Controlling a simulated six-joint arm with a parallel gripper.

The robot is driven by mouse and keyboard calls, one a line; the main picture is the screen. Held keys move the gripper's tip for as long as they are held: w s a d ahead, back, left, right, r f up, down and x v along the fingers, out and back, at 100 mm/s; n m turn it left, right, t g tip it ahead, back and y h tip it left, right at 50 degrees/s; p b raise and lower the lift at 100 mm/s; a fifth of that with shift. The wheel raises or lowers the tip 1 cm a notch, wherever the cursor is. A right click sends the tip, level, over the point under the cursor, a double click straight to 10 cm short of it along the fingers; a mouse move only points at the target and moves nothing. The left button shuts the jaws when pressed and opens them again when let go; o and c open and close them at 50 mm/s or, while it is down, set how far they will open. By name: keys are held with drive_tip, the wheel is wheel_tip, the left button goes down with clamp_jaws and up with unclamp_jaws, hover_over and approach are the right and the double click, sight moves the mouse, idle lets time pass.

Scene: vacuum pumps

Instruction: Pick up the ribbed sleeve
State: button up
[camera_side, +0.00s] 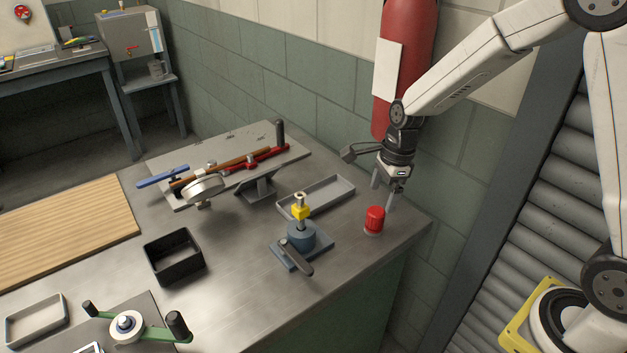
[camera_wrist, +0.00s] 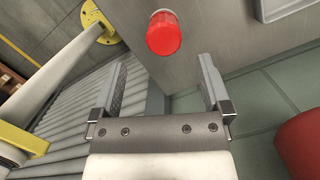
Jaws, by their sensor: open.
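A short red cylinder (camera_side: 375,219) with a pale grey base stands upright near the table's right edge. It looks like the ribbed sleeve, though its ribs are too faint to be sure. It also shows in the wrist view (camera_wrist: 163,34), at the top middle, beyond the fingertips. My gripper (camera_side: 383,197) hangs above it and slightly to its right in the side view, fingers pointing down. In the wrist view my gripper (camera_wrist: 162,64) is open and empty, its fingers apart from the red cylinder.
A blue-grey fixture (camera_side: 301,237) with a yellow part (camera_side: 300,208) and a dark handle stands left of the red cylinder. A shallow grey tray (camera_side: 337,185) lies behind. A black open box (camera_side: 173,277) is further left. A red tank (camera_side: 408,35) hangs on the wall near my arm.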

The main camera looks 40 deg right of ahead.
sight(377, 210)
drive_tip(key=shift+f, duration=0.1)
drive_tip(key=shift+w+a+f, duration=0.1)
drive_tip(key=shift+a+f, duration=0.1)
drive_tip(key=shift+f, duration=1)
drive_tip(key=shift+f, duration=0.15)
drive_tip(key=shift+w+a+f, duration=0.1)
drive_tip(key=shift+w+f, duration=0.05)
drive_tip(key=shift+f, duration=1.05)
drive_tip(key=shift+w+a+f, duration=0.1)
drive_tip(key=shift+w+f, duration=0.05)
drive_tip(key=shift+f, duration=1.05)
clamp_jaws()
